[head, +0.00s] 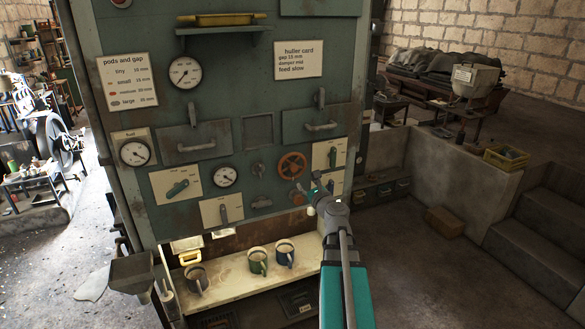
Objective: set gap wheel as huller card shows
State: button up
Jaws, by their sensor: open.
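The huller card (298,59) is a white card at the panel's upper right; it reads gap 15 mm, damper mid, feed slow. An orange spoked handwheel (292,165) sits on the right part of the green panel (240,92); it looks like the gap wheel, but I can read no label on it. My gripper (305,189) is open, just below and right of the wheel. It appears apart from the wheel and empty, though its fingertips are small and hard to make out. A dial (225,177) left of the wheel has a reading too small to tell.
A pods and gap card (127,81) hangs at upper left. More dials (185,72), levers (177,188) and handled drawers (196,141) cover the panel. Several mugs (258,262) stand on the shelf below. A low wall and steps (540,232) stand right; floor between is mostly clear.

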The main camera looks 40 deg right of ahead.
aim_at(295, 169)
jog(key=x, duration=1.2)
jog(key=shift+w+d, duration=0.1)
jog(key=shift+w, duration=0.3)
grip_shut()
